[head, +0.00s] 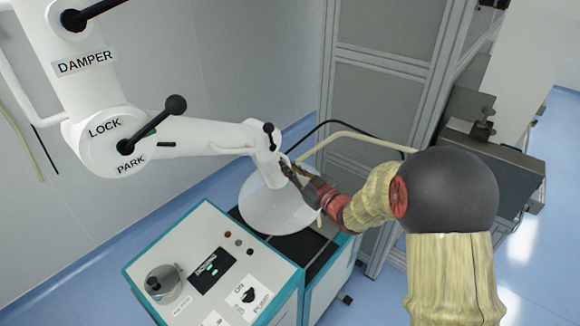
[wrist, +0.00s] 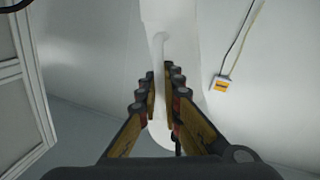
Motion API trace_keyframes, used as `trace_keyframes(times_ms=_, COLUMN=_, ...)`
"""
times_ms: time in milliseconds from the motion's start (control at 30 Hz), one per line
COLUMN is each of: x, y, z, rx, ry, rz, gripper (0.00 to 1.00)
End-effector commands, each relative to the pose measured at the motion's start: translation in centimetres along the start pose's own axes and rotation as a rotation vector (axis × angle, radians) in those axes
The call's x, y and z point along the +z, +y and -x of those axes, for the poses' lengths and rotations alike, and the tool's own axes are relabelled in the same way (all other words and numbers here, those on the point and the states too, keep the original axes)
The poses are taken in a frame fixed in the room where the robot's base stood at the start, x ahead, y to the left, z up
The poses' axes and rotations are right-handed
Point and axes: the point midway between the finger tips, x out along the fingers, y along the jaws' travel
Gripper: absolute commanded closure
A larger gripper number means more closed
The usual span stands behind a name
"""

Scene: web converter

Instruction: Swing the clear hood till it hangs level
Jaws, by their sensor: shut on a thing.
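The clear hood (head: 262,212) is a round, see-through dish at the end of a white jointed extraction arm (head: 205,141). It hangs over the dark top beside the control panel, and I cannot tell its exact tilt. My gripper (head: 288,170) reaches in from the right to the hood's neck, just above the dish. In the wrist view my gripper (wrist: 161,88) is shut on a narrow pale bar (wrist: 159,52) in front of the white arm. The fingers hide part of the bar and the neck.
A teal-edged control cabinet (head: 211,262) with a metal pot (head: 165,284) stands below left. A grey panelled cabinet (head: 375,100) stands behind. A beige tube (head: 352,136) and a black cable run behind my gripper. The white arm carries black knobs and LOCK, PARK and DAMPER labels.

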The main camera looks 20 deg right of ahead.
Motion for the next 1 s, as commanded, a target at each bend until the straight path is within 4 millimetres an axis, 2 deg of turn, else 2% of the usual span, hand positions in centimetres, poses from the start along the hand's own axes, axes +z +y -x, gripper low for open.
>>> trace_keyframes(times_ms=300, x=0.1, y=-2.4, z=0.4, rx=-0.016, ry=-0.046, rz=-0.231, gripper=1.0)
trace_keyframes(times_ms=600, x=0.2, y=-2.5, z=0.5, rx=-0.016, ry=-0.049, rz=-0.242, gripper=1.0)
trace_keyframes(times_ms=633, x=0.2, y=-2.5, z=0.5, rx=-0.016, ry=-0.049, rz=-0.242, gripper=0.92)
trace_keyframes(times_ms=1000, x=0.3, y=-2.4, z=0.5, rx=-0.015, ry=-0.049, rz=-0.241, gripper=0.74)
